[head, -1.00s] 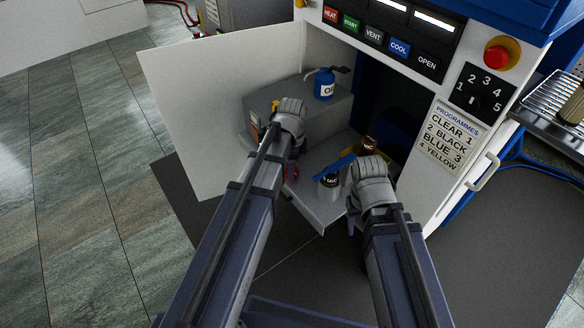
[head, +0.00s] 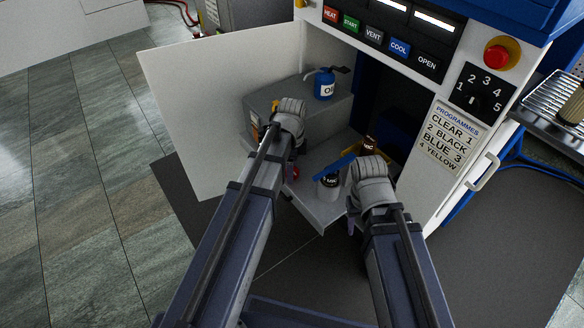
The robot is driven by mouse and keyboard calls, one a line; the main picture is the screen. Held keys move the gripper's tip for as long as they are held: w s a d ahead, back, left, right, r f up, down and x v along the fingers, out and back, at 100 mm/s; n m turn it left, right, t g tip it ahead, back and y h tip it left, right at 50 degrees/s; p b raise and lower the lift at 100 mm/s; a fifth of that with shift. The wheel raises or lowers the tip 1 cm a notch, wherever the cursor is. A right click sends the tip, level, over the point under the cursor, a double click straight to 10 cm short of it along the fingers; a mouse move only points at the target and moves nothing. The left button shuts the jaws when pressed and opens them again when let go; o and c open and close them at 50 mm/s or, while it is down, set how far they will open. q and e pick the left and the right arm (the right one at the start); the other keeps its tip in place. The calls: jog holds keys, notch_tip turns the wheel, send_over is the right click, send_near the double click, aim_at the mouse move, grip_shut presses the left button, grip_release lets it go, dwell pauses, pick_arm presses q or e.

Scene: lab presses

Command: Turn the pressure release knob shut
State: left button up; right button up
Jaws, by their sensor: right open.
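A small red part (head: 295,173), perhaps the release knob, shows beside my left forearm at the open cabinet's low shelf; most of it is hidden, so its setting cannot be read. My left gripper (head: 288,112) is over the grey block, its fingers hidden behind its own wrist. My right gripper (head: 366,178) is at the right of the low shelf, next to a blue bar (head: 334,168). It is open, with its fingers mostly hidden behind the wrist. I cannot tell whether either gripper touches anything.
A blue oil can (head: 324,86) stands on the grey block (head: 330,108). The white door (head: 215,110) is open at left. The button panel (head: 375,42) is above.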

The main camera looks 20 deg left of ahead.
pick_arm(q)
jog(key=shift+o, duration=0.4)
notch_tip(320, 180, up, 8)
jog(key=p, duration=0.8)
jog(key=shift+f, duration=0.1)
jog(key=s+d+r+n+p, duration=0.5)
jog(key=s+r+n+p, duration=0.1)
jog(key=r+p, duration=0.3)
jog(key=s+d+r+n+y+p, duration=0.1)
jog(key=s+d+r+n+p, duration=0.4)
jog(key=r+p, duration=0.5)
jog(key=s+n, duration=0.2)
jog(key=s, duration=0.1)
jog(key=shift+s+d+r, duration=0.3)
jog(key=shift+s+d, duration=0.05)
jog(key=shift+s, duration=0.05)
